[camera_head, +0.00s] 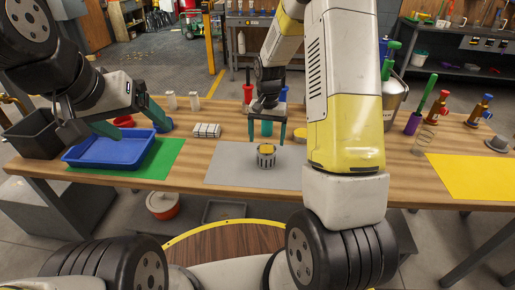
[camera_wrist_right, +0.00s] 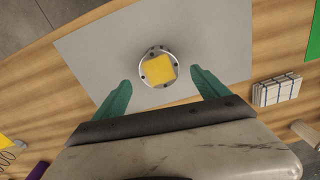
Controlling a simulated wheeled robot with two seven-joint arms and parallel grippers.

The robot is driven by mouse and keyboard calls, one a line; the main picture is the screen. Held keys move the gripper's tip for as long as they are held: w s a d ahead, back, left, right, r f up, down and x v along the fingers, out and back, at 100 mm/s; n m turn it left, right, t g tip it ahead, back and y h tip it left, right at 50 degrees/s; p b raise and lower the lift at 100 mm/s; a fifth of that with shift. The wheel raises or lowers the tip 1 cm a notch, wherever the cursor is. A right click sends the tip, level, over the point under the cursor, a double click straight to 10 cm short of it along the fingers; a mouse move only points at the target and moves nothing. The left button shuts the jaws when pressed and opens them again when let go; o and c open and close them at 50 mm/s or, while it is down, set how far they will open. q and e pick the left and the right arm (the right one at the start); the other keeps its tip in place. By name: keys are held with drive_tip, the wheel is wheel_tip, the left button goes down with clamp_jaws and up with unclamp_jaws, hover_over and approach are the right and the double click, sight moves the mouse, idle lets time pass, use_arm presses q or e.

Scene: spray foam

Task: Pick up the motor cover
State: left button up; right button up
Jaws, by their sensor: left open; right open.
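The motor cover appears to be the round, ribbed metal part (camera_head: 266,160) with a yellow top, standing on the grey mat (camera_head: 225,174) in the middle of the table. In the right wrist view it shows from above as a silver ring with bolt holes around a yellow square (camera_wrist_right: 158,68). My right gripper (camera_head: 267,141) points down over it, open and empty. In the wrist view its teal fingers (camera_wrist_right: 160,92) are spread wide on either side, apart from the part. My left gripper (camera_head: 142,131) is open and empty above the blue tray.
A blue tray (camera_head: 108,154) lies on a green mat (camera_head: 163,157) at the left. A yellow mat (camera_head: 470,176), a coil spring (camera_head: 424,139) and several tools stand at the right. My right arm hides part of the table.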

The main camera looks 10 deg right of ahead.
sight(267, 149)
wheel_tip(267, 149, down, 9)
drive_tip(key=shift+r, duration=0.2)
drive_tip(key=c, duration=1.6)
